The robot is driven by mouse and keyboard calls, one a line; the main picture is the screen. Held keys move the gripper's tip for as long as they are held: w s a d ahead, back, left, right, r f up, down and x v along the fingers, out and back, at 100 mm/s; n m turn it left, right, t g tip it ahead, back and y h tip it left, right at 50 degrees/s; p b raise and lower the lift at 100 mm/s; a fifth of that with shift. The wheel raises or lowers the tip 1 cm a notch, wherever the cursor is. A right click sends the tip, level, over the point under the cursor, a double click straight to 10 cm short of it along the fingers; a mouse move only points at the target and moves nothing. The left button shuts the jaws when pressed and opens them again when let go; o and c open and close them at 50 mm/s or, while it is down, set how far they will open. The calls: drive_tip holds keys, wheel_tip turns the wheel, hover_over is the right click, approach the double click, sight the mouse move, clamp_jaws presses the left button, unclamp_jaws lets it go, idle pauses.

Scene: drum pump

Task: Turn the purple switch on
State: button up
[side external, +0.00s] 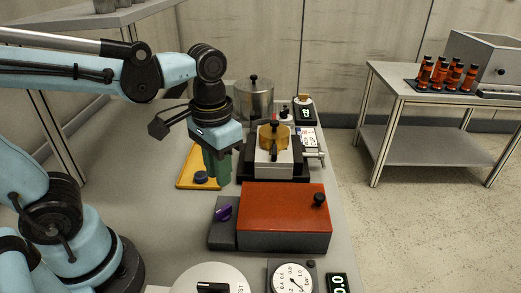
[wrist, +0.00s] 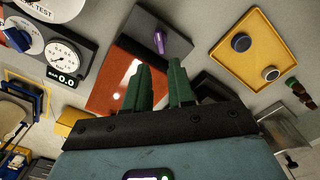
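The purple switch (side external: 223,212) is a small knob on a dark grey box at the left end of a red-lidded box (side external: 284,215). In the wrist view the purple switch (wrist: 159,43) shows beyond my fingertips, with the red lid (wrist: 115,75) below it and to its left. My gripper (side external: 217,178) points down above the bench, behind the switch in the side view and apart from it. In the wrist view its green fingers (wrist: 161,75) have a gap between them with nothing held. The switch's on and off marks cannot be read.
A yellow tray (side external: 187,178) with a dark blue knob lies below and left of my gripper. A block with a brass-coloured top (side external: 273,150) stands to the right. A pressure gauge (side external: 292,279) and a white dial (side external: 208,279) are at the front.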

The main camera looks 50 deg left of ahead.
sight(223, 208)
drive_tip(key=shift+f, duration=4.8)
clamp_jaws()
